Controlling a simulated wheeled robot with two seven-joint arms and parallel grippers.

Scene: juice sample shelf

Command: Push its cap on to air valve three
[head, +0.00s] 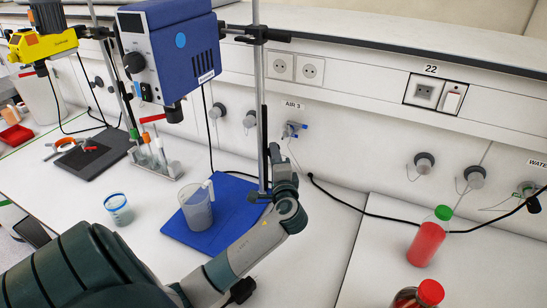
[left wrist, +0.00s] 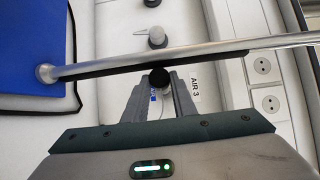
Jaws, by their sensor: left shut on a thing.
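Air valve three (head: 292,130) is on the white wall panel, under the label AIR 3 (head: 293,104). It is bluish, with a thin cord hanging down toward my gripper. My left gripper (head: 276,155) is just below and left of the valve, beside a metal rod. In the left wrist view, a round black cap (left wrist: 159,78) sits at the tips of my left fingers (left wrist: 158,88), which are shut on it. A bit of blue shows between the fingers. The cap is apart from the valve in the head view. My right gripper is out of view.
A vertical metal stand rod (head: 262,80) passes close to my left gripper and crosses the left wrist view (left wrist: 200,55). A blue mat (head: 232,225) holds a beaker (head: 196,208). Capped valves (head: 249,119) are on the wall. Red bottles (head: 428,238) stand at right.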

